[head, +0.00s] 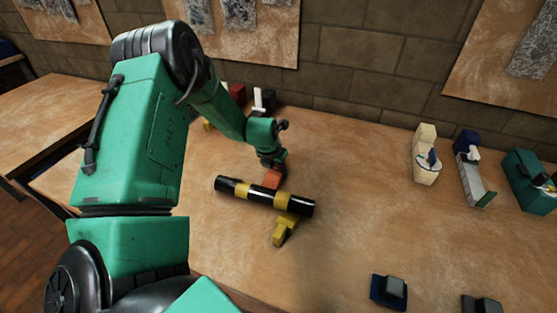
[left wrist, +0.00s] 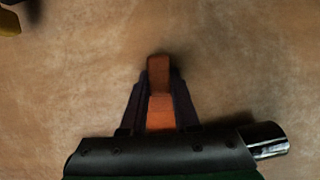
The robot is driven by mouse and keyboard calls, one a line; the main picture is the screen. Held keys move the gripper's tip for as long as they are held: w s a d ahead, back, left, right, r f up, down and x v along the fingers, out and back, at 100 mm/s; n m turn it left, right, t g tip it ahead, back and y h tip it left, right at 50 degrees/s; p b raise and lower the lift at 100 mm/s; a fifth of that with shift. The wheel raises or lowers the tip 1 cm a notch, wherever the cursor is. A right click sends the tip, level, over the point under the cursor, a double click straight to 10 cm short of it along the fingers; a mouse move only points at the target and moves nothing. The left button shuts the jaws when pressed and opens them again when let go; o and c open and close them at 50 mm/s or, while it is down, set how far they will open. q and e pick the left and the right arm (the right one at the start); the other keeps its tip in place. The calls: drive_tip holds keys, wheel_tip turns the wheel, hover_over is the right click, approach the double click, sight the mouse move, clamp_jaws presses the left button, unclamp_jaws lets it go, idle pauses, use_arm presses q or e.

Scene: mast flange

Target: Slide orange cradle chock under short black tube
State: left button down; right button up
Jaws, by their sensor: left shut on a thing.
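The orange cradle chock (head: 272,179) is at the far side of the short black tube (head: 238,187). The tube is black with yellow bands and lies slantwise on the table, its right part over a yellow chock (head: 284,231). My left gripper (head: 273,170) is shut on the orange chock, close to the tube. In the left wrist view the orange chock (left wrist: 159,80) stands between the two dark fingers (left wrist: 159,95). Whether the chock touches the tube cannot be told. My right gripper is in neither view.
Cream (head: 425,155), blue-and-grey (head: 470,170) and green (head: 530,180) devices stand at the right. Small items stand behind my left arm.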

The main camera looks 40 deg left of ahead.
use_arm(q)
drive_tip(key=shift+s+d, duration=0.25)
drive_tip(key=shift+s, duration=0.5)
drive_tip(key=c, duration=0.6)
unclamp_jaws()
drive_tip(key=shift+r, duration=0.15)
drive_tip(key=p+v, duration=0.3)
drive_tip(key=v, duration=1.1)
drive_tip(key=shift+s+r, duration=0.15)
drive_tip(key=shift+r, duration=0.05)
